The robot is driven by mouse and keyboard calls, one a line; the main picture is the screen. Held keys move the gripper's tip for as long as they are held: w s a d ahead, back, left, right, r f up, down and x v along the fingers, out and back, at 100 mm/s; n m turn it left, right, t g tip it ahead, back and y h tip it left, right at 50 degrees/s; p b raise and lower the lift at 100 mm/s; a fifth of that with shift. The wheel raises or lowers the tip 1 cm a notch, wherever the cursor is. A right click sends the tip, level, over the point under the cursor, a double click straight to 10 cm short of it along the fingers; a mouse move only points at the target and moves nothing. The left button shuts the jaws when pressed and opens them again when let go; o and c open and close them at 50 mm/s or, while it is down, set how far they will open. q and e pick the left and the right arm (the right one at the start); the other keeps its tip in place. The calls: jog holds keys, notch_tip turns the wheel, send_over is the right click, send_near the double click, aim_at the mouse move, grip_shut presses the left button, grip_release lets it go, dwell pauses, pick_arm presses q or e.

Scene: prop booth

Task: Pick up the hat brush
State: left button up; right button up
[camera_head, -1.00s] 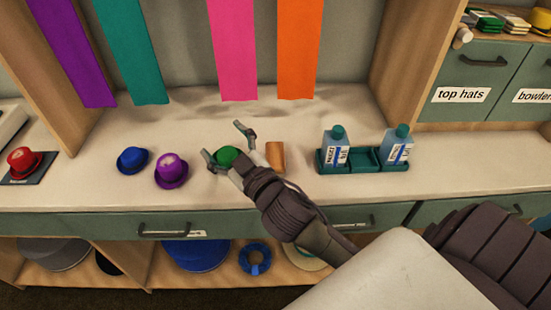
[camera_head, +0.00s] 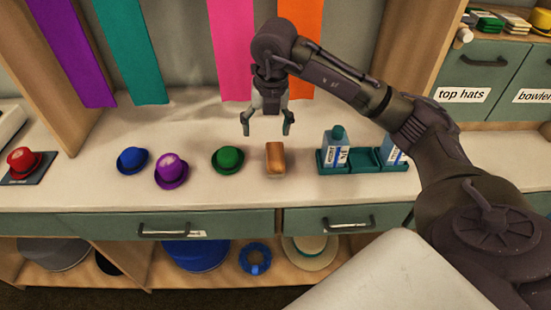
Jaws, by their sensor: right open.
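What looks like the hat brush (camera_head: 275,159), a small brown block with a rounded top, lies on the pale counter right of the green hat (camera_head: 228,159). My right gripper (camera_head: 266,128) is open and empty. In the picture it hangs just above the brown block, fingers pointing down, apart from it. My right arm comes in from the right and passes in front of part of the right bottle. My left gripper is not in view.
A blue hat (camera_head: 132,160) and a purple hat (camera_head: 171,171) stand left of the green one. A red hat (camera_head: 24,160) sits on a dark pad at far left. A green tray (camera_head: 363,167) with bottles (camera_head: 335,147) stands right of the block. Drawers (camera_head: 342,220) are below.

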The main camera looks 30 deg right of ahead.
aim_at(275, 154)
jog(key=shift+m+h, duration=0.4)
jog(key=shift+h, duration=0.2)
jog(key=d+f, duration=0.1)
jog(key=f, duration=0.1)
jog(key=d+f, duration=0.1)
jog(key=f, duration=0.1)
jog(key=d+f, duration=0.1)
jog(key=f, duration=0.2)
jog(key=shift+w+f, duration=0.1)
jog(key=shift+w, duration=0.2)
jog(key=shift+w+d+f+p, duration=0.1)
jog(key=shift+f+p, duration=0.1)
jog(key=shift+f, duration=0.75)
jog(key=shift+w+a+f+p, duration=0.1)
jog(key=shift+f+p, duration=0.15)
jog(key=shift+f, duration=0.7)
jog(key=shift+w+d+f+p, duration=0.1)
jog(key=shift+f+p, duration=0.1)
jog(key=shift+f, duration=0.75)
jog(key=c, duration=1.3)
